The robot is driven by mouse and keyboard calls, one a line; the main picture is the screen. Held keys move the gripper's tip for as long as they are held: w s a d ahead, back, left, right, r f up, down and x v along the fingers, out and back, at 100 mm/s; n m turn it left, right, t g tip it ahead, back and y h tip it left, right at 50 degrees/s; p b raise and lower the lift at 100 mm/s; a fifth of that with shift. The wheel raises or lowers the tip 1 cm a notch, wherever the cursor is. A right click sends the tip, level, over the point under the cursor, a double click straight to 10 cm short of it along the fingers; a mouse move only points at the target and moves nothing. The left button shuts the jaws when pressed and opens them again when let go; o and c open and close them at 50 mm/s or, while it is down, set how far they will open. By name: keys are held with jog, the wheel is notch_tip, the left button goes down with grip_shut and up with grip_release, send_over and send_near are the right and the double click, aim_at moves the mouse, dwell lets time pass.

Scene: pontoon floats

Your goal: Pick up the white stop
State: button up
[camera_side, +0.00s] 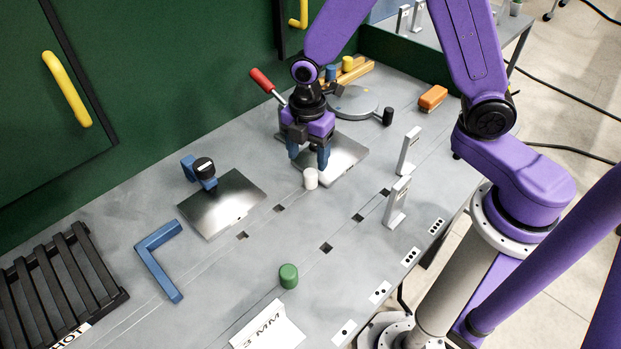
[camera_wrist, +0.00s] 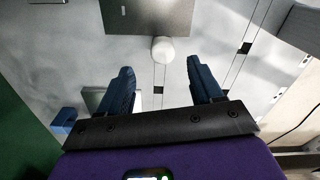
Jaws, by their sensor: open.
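The white stop (camera_side: 310,178) is a short white cylinder standing upright on the grey table, close to the near-left corner of a metal plate (camera_side: 343,160). My gripper (camera_side: 308,160) points down just above and behind it in the side view, with its blue fingers apart and nothing between them. In the wrist view the white stop (camera_wrist: 163,50) shows beside a plate edge, ahead of my open gripper (camera_wrist: 160,78) and roughly centred between the fingers. The exact height of the fingertips above the table is hard to tell.
A red-handled lever (camera_side: 262,81) rises close behind my gripper. Two pale upright brackets (camera_side: 408,152) (camera_side: 397,203) stand to the right. A second plate (camera_side: 222,205) with a blue clamp (camera_side: 204,172) lies left. A green cylinder (camera_side: 288,276) stands in front, with mostly clear table between.

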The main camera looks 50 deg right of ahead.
aim_at(310, 172)
jog(key=shift+s+d+f, duration=0.1)
jog(key=shift+f, duration=1.1)
jog(key=shift+s+d+f, duration=0.1)
jog(key=shift+f, duration=1.05)
jog(key=c, duration=1.2)
jog(key=shift+o, duration=0.2)
jog(key=shift+r, duration=0.1)
